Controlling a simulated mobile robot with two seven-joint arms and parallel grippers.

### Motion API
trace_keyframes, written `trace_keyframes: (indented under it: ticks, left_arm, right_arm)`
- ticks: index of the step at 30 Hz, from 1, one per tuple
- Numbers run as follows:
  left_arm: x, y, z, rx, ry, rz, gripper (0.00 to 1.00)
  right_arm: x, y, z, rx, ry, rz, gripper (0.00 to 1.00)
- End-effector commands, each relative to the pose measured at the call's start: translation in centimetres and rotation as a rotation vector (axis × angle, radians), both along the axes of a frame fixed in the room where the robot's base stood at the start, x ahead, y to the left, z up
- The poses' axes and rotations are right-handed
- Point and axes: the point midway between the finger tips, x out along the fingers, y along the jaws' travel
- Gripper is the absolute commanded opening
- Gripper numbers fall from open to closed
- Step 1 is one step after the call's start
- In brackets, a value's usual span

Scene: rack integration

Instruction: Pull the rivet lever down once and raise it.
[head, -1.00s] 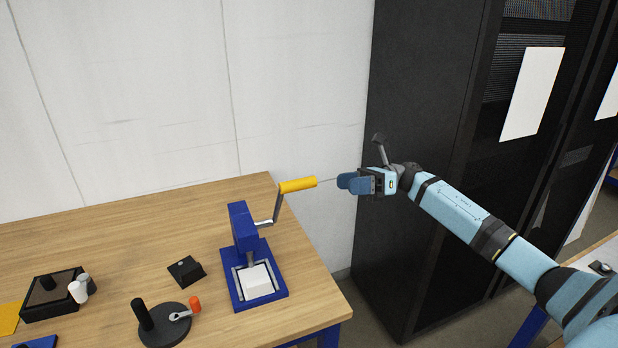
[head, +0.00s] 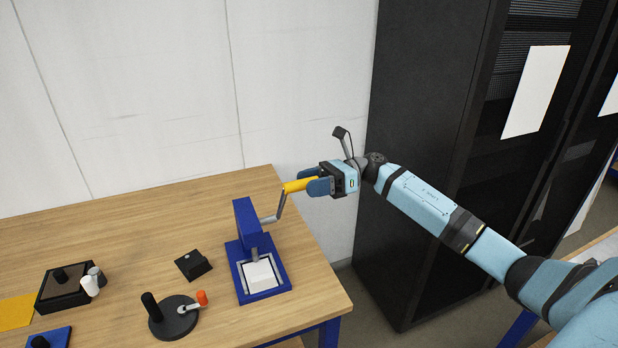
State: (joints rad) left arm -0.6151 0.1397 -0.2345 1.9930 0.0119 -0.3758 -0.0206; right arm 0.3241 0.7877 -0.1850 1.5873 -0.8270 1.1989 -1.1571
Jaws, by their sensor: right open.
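The blue rivet press (head: 249,238) stands on the wooden table near its right edge. Its grey crank arm rises to a yellow lever handle (head: 297,186), which is up. A white block (head: 261,277) sits on the press base. My right gripper (head: 312,181) is open at the handle's right end, with one blue finger beyond it and one on the near side. The handle's end lies between the fingers; I cannot tell whether they touch it. My left gripper is not in view.
On the table (head: 150,225) are a black block (head: 193,265), a round black fixture (head: 172,318) with an orange-tipped lever, and a black box (head: 66,290) with white cylinders beside it. A dark rack cabinet (head: 420,150) stands to the right, a white wall behind.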

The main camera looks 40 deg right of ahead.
Motion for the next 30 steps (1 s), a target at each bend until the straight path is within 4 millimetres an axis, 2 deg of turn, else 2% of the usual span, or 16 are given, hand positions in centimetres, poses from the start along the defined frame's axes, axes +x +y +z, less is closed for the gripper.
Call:
trace_keyframes:
  ticks: [11, 15, 18, 25, 30]
  left_arm:
    - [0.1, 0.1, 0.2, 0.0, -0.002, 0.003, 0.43]
    - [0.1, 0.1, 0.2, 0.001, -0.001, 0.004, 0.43]
    - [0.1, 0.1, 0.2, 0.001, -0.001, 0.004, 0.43]
    - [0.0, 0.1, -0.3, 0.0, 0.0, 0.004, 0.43]
    - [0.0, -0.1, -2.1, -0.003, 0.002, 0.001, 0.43]
  right_arm:
    - [0.1, 0.6, 0.0, 0.001, 0.0, -0.001, 0.53]
    - [0.1, 0.6, 0.0, 0.0, 0.0, -0.001, 0.2]
    - [0.1, 0.6, 0.0, 0.0, 0.0, -0.001, 0.0]
    - [0.1, 0.6, -0.3, -0.002, -0.007, -0.001, 0.0]
    - [-0.1, 0.6, -1.1, -0.01, -0.042, -0.001, 0.0]
